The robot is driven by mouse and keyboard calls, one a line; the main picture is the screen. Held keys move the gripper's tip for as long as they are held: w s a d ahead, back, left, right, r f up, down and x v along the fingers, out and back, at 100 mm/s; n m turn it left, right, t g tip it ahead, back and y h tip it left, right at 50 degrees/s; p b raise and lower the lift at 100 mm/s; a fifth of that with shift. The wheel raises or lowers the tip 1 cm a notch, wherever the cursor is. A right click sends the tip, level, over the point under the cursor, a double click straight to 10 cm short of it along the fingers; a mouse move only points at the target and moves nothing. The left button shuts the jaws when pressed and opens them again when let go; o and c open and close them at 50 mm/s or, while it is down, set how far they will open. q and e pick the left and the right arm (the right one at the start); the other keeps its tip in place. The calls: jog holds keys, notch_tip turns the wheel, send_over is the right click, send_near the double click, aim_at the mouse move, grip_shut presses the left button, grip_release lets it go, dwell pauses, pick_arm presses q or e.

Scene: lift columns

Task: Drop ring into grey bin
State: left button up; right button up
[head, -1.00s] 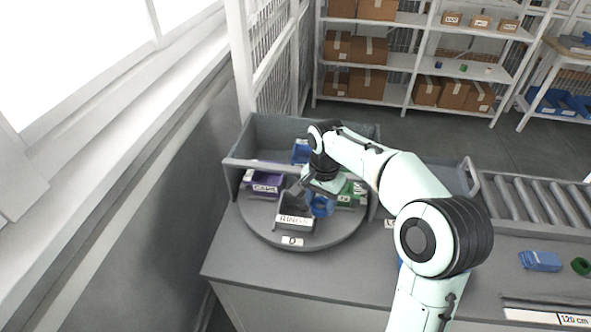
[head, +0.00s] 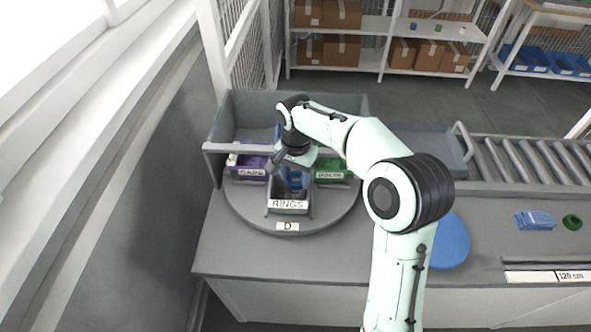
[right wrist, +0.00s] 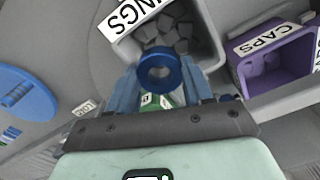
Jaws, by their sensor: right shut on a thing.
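The blue ring (right wrist: 143,70) is pinched between the blue fingertips of my right gripper (right wrist: 160,74) in the right wrist view, its hole facing the camera. The grey bin (right wrist: 203,40), labelled RINGS, lies just beyond the ring and holds several grey pieces. In the head view the right gripper (head: 293,178) is above the grey bin (head: 288,208), at its back part. The arm partly hides the bin there. My left gripper is not in view.
A purple CAPS bin (head: 247,162) and a green bin (head: 331,175) share the round turntable (head: 250,212). A low grey wall (head: 228,120) encloses its back and left. A blue disc (head: 450,242), blue piece (head: 535,221) and green ring (head: 572,222) lie to the right.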

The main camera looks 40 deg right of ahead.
jog(key=shift+f, duration=0.5)
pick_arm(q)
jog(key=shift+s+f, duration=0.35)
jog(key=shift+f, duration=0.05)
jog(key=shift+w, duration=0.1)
pick_arm(e)
jog(key=o, duration=1.1)
jog(key=shift+w, duration=0.1)
jog(key=shift+o, duration=0.2)
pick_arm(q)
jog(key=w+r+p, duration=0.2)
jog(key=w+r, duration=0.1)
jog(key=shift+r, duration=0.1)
pick_arm(e)
notch_tip(320, 180, up, 14)
jog(key=shift+f, duration=0.25)
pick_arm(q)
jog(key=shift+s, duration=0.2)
